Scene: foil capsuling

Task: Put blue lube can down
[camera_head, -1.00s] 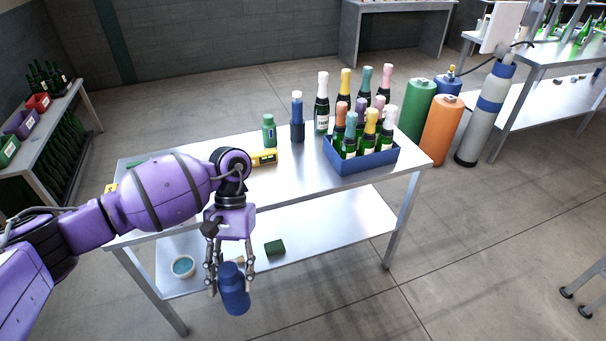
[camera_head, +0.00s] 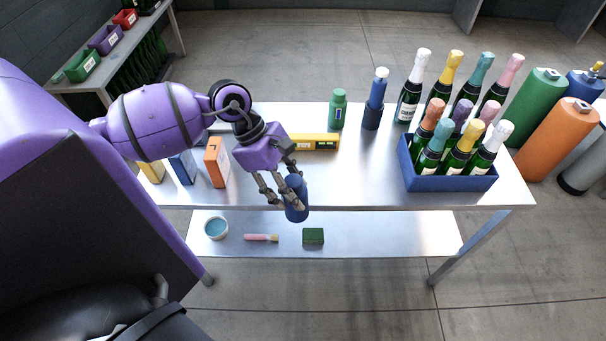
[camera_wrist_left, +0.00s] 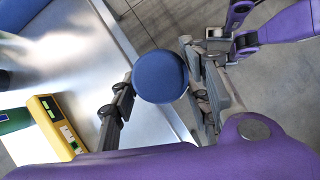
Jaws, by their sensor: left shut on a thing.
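The blue lube can (camera_head: 297,205) is upright in my left gripper (camera_head: 289,194), whose fingers are shut around it. In the head view the can overlaps the front edge of the table (camera_head: 370,190); I cannot tell whether it touches the top. In the left wrist view the can's round blue end (camera_wrist_left: 160,77) sits between the two fingers of the left gripper (camera_wrist_left: 160,98), with table to its left and floor to its right. My right gripper is not in the head view, and I cannot make it out in the wrist view.
A yellow level (camera_head: 314,142) lies behind the can. A green bottle (camera_head: 338,110) and a blue bottle in a dark holder (camera_head: 372,117) stand farther back. A blue crate (camera_head: 445,181) of bottles is at right, an orange box (camera_head: 215,162) at left. The front middle top is clear.

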